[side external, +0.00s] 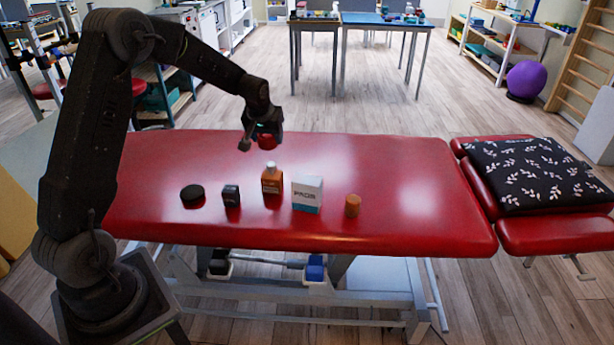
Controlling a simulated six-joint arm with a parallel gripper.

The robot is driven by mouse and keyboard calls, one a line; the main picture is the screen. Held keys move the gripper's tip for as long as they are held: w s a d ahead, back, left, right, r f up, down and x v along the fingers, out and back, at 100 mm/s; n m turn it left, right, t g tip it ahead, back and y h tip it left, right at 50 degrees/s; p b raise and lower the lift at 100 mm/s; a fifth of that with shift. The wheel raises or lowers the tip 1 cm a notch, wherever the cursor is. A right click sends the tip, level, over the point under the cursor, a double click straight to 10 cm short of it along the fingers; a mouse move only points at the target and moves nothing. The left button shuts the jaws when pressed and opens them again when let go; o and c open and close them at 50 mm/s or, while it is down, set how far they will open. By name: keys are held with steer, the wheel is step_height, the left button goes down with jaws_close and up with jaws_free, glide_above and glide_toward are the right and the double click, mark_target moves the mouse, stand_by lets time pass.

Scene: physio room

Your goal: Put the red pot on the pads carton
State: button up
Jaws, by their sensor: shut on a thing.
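My gripper (256,137) is above the red treatment table, at the end of my arm, left of the middle of the picture. It is shut on a small red pot (267,141), which it holds above the table top, behind the row of items. The fingers are dark and small, so the exact grip is hard to see. The pads carton (307,194), a white box with a blue lower band and "PADS" on its front, stands upright on the table, to the right of and nearer than the red pot. Its top is bare.
On the red table (400,215), a brown bottle with a pale cap (271,178) stands just left of the carton. An orange-brown cylinder (352,205) is to its right. A small dark box (231,196) and a black round puck (192,193) are further left.

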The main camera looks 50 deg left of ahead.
glide_above(308, 176)
steer(key=s+d, duration=0.1)
step_height(308, 176, down, 7)
steer(key=shift+r, duration=0.15)
steer(key=shift+f, duration=1.95)
steer(key=shift+f, duration=0.1)
steer(key=o, duration=0.9)
steer(key=shift+o, duration=0.2)
